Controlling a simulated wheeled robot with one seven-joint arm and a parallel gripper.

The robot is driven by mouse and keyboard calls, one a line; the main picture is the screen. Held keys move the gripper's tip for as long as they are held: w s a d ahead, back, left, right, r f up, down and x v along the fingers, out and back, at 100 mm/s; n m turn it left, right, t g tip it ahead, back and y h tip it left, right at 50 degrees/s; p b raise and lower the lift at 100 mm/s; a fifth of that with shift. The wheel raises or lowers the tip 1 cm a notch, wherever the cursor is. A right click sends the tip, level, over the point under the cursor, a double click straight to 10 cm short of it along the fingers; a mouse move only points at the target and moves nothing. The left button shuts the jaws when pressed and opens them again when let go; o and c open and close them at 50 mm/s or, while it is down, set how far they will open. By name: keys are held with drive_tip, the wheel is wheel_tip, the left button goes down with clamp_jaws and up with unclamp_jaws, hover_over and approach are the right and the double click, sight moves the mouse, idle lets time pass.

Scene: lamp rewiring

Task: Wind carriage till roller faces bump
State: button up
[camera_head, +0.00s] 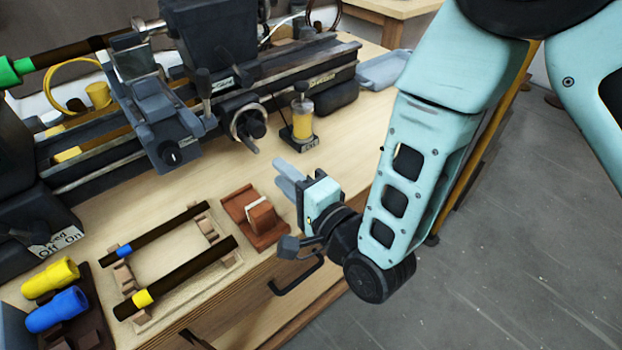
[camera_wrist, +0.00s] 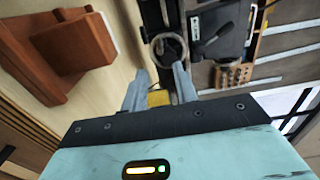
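The dark lathe carriage (camera_head: 165,120) sits on the bed rails of the lathe at the upper left. Its handwheel (camera_head: 248,122), a grey ring with a dark hub, faces the bench front; it also shows in the wrist view (camera_wrist: 168,50), beyond my fingertips. I cannot pick out the roller or the bump with certainty. My gripper (camera_head: 287,175) is above the bench's front edge, in front of the lathe and apart from the handwheel. In the wrist view its two grey fingers (camera_wrist: 160,88) stand apart with nothing held between them.
A yellow-filled bottle (camera_head: 302,118) stands right of the handwheel. A red-brown block holder (camera_head: 258,217) lies left of my gripper. Two dark rods (camera_head: 185,275) rest on wooden cradles. Yellow (camera_head: 50,278) and blue (camera_head: 57,309) sleeves lie lower left. Bare bench lies between holder and lathe.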

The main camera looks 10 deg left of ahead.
sight(257, 152)
drive_tip(key=shift+x, duration=4.05)
clamp_jaws()
drive_tip(key=c, duration=0.6)
unclamp_jaws()
drive_tip(key=shift+f+b, duration=0.1)
drive_tip(key=shift+b, duration=0.2)
